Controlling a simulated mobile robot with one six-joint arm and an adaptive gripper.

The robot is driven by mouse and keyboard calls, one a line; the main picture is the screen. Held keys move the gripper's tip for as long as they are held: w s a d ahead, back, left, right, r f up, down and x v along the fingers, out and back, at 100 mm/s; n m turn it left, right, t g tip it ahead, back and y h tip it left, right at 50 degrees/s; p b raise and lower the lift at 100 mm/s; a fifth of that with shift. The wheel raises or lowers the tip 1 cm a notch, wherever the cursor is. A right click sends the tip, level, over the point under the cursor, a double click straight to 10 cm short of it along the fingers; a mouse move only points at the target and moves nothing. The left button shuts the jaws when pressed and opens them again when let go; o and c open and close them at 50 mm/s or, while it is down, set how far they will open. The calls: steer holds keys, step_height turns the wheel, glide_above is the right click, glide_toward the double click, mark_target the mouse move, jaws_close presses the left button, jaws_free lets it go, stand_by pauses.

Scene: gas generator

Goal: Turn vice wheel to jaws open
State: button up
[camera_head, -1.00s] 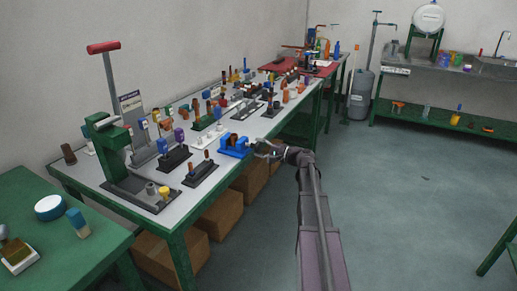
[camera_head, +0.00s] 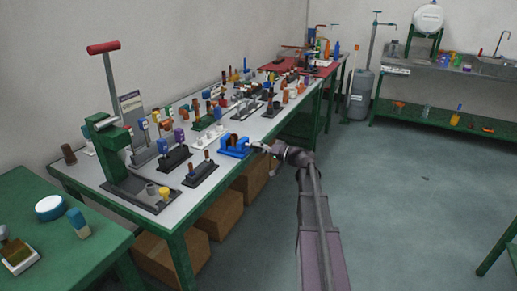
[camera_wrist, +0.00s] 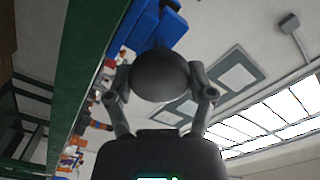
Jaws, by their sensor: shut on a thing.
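The blue vice (camera_head: 234,146) sits at the front edge of the long workbench in the head view. Part of its blue body (camera_wrist: 150,22) shows at the top of the wrist view. The vice wheel (camera_wrist: 160,75) is a dark round shape between my two fingers in the wrist view. My gripper (camera_head: 258,147) is beside the vice on its right, at the bench edge, and also shows in the wrist view (camera_wrist: 162,82). Its fingers are shut on the wheel. The vice jaws are too small to judge.
The workbench (camera_head: 88,181) holds several racks of small parts and a green press (camera_head: 112,145) with a red handle. Cardboard boxes (camera_head: 222,214) stand under it. A green table (camera_head: 65,240) is at lower left. The floor (camera_head: 410,200) to the right is clear.

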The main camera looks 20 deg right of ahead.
steer(key=shift+n, duration=0.4)
steer(key=o, duration=1.1)
steer(key=shift+s, duration=0.1)
steer(key=v, duration=1.2)
